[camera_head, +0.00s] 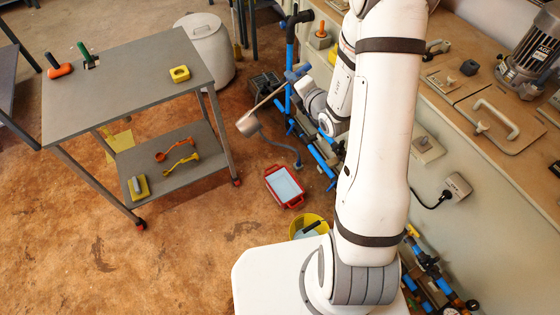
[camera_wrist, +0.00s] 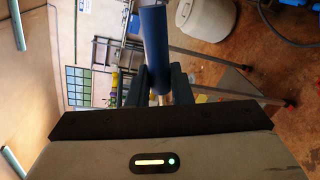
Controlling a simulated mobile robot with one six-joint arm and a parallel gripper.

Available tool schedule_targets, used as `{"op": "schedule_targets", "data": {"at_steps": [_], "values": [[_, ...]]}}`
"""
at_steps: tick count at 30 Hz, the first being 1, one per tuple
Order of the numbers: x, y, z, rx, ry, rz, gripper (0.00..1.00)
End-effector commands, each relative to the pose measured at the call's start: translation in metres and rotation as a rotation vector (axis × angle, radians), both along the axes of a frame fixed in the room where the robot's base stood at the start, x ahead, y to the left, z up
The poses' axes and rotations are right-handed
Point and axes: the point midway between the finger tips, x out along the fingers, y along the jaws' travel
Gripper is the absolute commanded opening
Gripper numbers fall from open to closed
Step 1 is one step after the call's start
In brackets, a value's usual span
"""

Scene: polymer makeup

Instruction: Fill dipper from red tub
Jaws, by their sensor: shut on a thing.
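The dipper has a metal cup (camera_head: 247,125), a thin pale rod and a blue grip (camera_head: 298,73). My gripper (camera_wrist: 157,88) is shut on the blue grip, which stands between its fingers in the wrist view (camera_wrist: 154,45). In the head view the dipper is held in the air, its rod slanting down to the left. I cannot tell how the cup's mouth is turned. The red tub (camera_head: 271,174) lies on the floor, below and right of the cup in the picture, holding pale blue-white contents. The cup is apart from it. The tub is not made out in the wrist view.
A yellow bucket (camera_head: 299,232) stands near my base. A grey table (camera_head: 135,90) with a lower shelf (camera_head: 200,178) is at left, bearing tools. A white barrel (camera_head: 208,52) stands behind. Blue pipes (camera_head: 289,55) and a long bench (camera_head: 480,125) are at right. Brown floor is open left of the tub.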

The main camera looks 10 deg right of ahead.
Motion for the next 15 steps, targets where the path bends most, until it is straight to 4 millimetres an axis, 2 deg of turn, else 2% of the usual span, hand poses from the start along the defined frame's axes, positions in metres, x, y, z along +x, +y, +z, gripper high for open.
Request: {"op": "schedule_targets", "data": {"at_steps": [2,5,8,15], "values": [[0.003,0.0,-0.013,-0.017,-0.006,0.008,0.0],[0.013,0.0,-0.043,-0.069,-0.031,0.035,0.0],[0.027,0.0,-0.089,-0.157,-0.073,0.08,0.0],[0.059,0.003,-0.218,-0.415,-0.228,0.207,0.0]]}}
